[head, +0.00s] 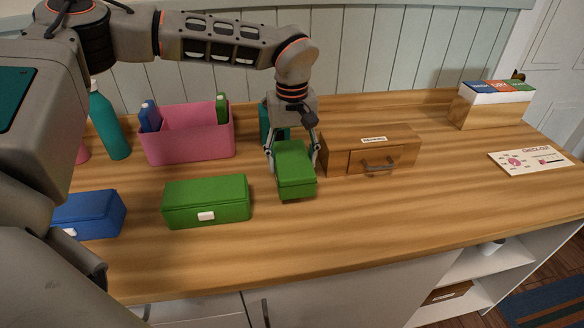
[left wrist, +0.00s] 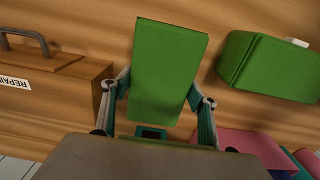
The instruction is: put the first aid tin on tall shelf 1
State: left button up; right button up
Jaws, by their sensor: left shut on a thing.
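My left gripper (head: 293,160) is shut on a green tin (head: 295,178), its fingers on either side. The green tin also shows between the fingers in the left wrist view (left wrist: 167,70). I see no first aid marking on its visible faces. Whether it rests on the counter or hangs just above it is hard to tell. A second green box (head: 206,201) with a white latch sits to its left on the counter; it shows at right in the left wrist view (left wrist: 270,67). I cannot identify tall shelf 1. My right gripper is not in view.
A wooden drawer box (head: 345,158) stands close right of the held tin. A pink caddy (head: 187,145), a teal bottle (head: 107,125) and a blue box (head: 92,214) are at left. The counter's front right (head: 420,210) is clear. White open shelving (head: 478,265) is below right.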

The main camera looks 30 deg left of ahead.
pick_arm(q)
jog(key=shift+f, duration=1.35)
jog(key=o, duration=1.6)
jog(key=shift+f, duration=0.15)
